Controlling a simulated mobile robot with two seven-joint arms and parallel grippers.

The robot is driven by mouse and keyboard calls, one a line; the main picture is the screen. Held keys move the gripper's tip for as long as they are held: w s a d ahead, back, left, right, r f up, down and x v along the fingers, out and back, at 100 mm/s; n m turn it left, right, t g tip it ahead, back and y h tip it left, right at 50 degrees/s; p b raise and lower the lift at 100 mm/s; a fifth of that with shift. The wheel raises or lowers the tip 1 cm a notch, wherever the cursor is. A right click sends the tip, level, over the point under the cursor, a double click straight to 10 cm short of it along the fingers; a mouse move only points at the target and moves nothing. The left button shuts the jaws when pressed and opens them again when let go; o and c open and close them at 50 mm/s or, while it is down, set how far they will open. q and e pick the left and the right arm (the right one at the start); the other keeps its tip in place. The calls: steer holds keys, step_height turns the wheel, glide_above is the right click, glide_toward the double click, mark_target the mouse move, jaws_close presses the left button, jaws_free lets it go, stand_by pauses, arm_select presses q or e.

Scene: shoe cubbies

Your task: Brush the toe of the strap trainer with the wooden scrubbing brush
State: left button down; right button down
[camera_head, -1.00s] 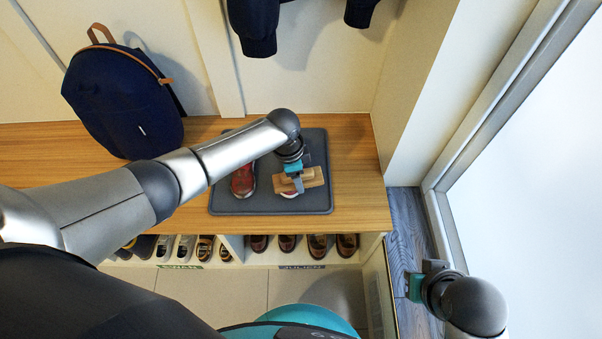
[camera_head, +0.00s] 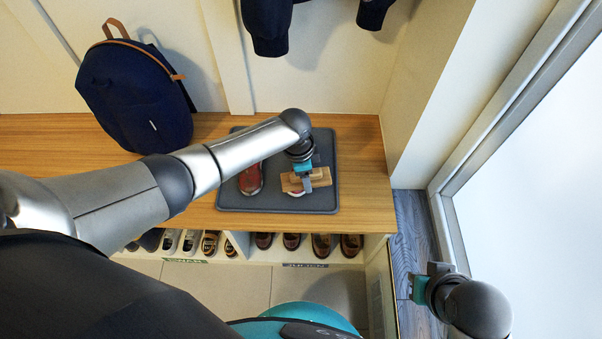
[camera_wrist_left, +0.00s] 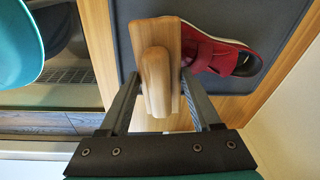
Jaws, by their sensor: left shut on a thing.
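My left gripper (camera_head: 304,171) is shut on the wooden scrubbing brush (camera_head: 319,178), over the right part of the dark mat. In the left wrist view the brush (camera_wrist_left: 156,70) sits between the two fingers (camera_wrist_left: 160,88), its rounded handle towards the camera. A red strap trainer (camera_wrist_left: 228,50) with a white sole lies beyond the brush there, its front end hidden behind it. In the head view only a small part of this trainer (camera_head: 297,194) shows below the brush. I cannot tell whether the bristles touch it. My right gripper (camera_head: 418,288) is off the bench at lower right, its jaw gap unclear.
Another red shoe (camera_head: 251,180) stands on the mat (camera_head: 275,203), left of the brush. A navy backpack (camera_head: 135,98) leans on the wall at the bench's left. Several shoes fill the cubbies (camera_head: 235,243) below. A wall panel (camera_head: 425,100) closes the bench's right end.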

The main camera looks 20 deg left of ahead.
arm_select(q)
steer(key=shift+w+d+f, duration=0.1)
steer(key=shift+w+d, duration=0.15)
steer(key=shift+d, duration=0.75)
steer(key=shift+s+a+p, duration=0.2)
steer(key=shift+a+p, duration=0.05)
steer(key=shift+a, duration=0.55)
steer(key=shift+s+a+p, duration=0.15)
steer(key=shift+a+p, duration=0.05)
steer(key=shift+a, duration=0.6)
steer(key=shift+s+a+p, duration=0.2)
steer(key=shift+a+p, duration=0.05)
steer(key=shift+a, duration=0.55)
steer(key=shift+w+d, duration=0.25)
steer(key=shift+d, duration=1)
steer(key=r+p, duration=0.2)
steer(key=p, duration=0.1)
steer(key=r+p, duration=0.2)
steer(key=r, duration=0.1)
steer(key=r+p, duration=0.3)
steer(key=shift+s+r+p, duration=0.2)
steer(key=shift+s+p, duration=0.05)
steer(key=shift+p, duration=0.1)
